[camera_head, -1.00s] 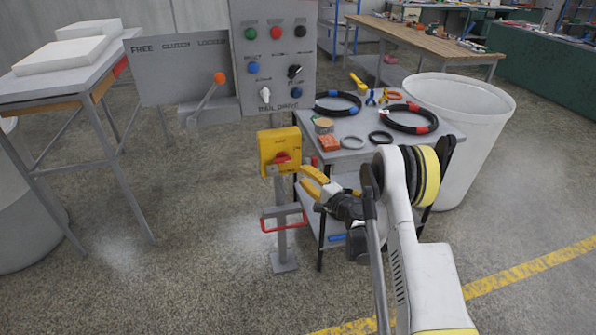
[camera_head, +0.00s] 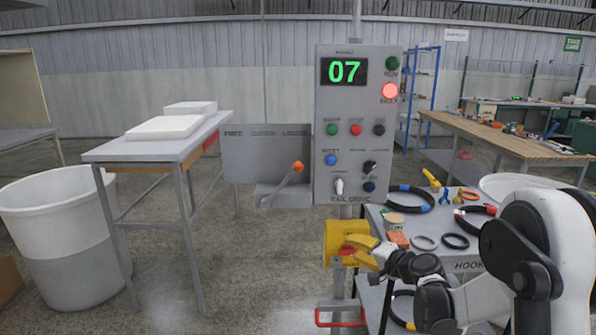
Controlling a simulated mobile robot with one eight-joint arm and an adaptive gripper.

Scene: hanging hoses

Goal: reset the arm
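My arm comes in from the right, white with black joints. My gripper (camera_head: 364,250) has yellow fingers that point left. They look apart, with nothing seen between them. In this view they overlap the yellow box (camera_head: 338,240) on the post below the control panel, and I cannot tell whether they touch it. The grey control panel (camera_head: 325,140) stands upright behind, with a green "07" display (camera_head: 344,72), a lit red lamp (camera_head: 390,91) and several buttons. An orange-knobbed lever (camera_head: 298,167) tilts up to the right beside it, by a plate marked FREE.
A grey cart (camera_head: 375,215) right of the post carries black hoses (camera_head: 410,199), rings and small tools, partly behind my arm. A side table (camera_head: 105,152) with white slabs and a large bin (camera_head: 60,215) stand left. A wooden workbench (camera_head: 500,140) is back right. Floor at center-left is clear.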

